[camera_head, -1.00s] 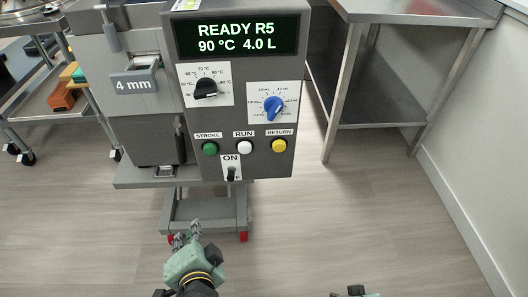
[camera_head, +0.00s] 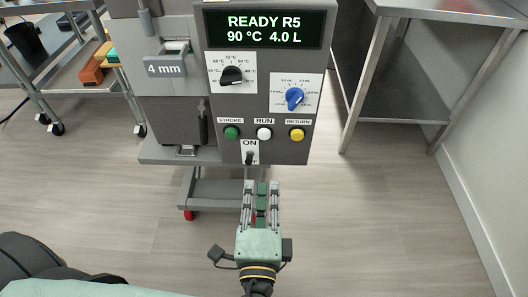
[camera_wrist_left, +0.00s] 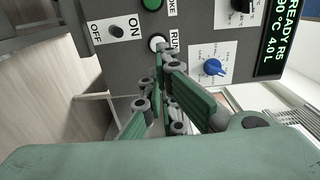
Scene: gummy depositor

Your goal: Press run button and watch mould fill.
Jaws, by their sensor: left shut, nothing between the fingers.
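The grey depositor's control panel (camera_head: 218,110) fills the upper middle of the head view. Its display (camera_head: 264,30) reads "READY R5 90 °C 4.0 L". The white RUN button (camera_head: 264,133) sits between the green STROKE button (camera_head: 231,132) and the yellow RETURN button (camera_head: 297,134). My left gripper (camera_head: 262,188) is shut and empty, below the panel and pointing towards it. In the left wrist view its fingers (camera_wrist_left: 166,95) partly overlap the RUN button (camera_wrist_left: 157,42); I cannot tell whether they touch it. No mould shows clearly. My right gripper is not in view.
A black switch (camera_head: 249,157) marked ON sits under the buttons. A black knob (camera_head: 232,76) and a blue knob (camera_head: 294,97) are above. A steel table (camera_head: 440,8) stands at right, a shelf cart with an orange block (camera_head: 93,72) at left. Open floor lies in front.

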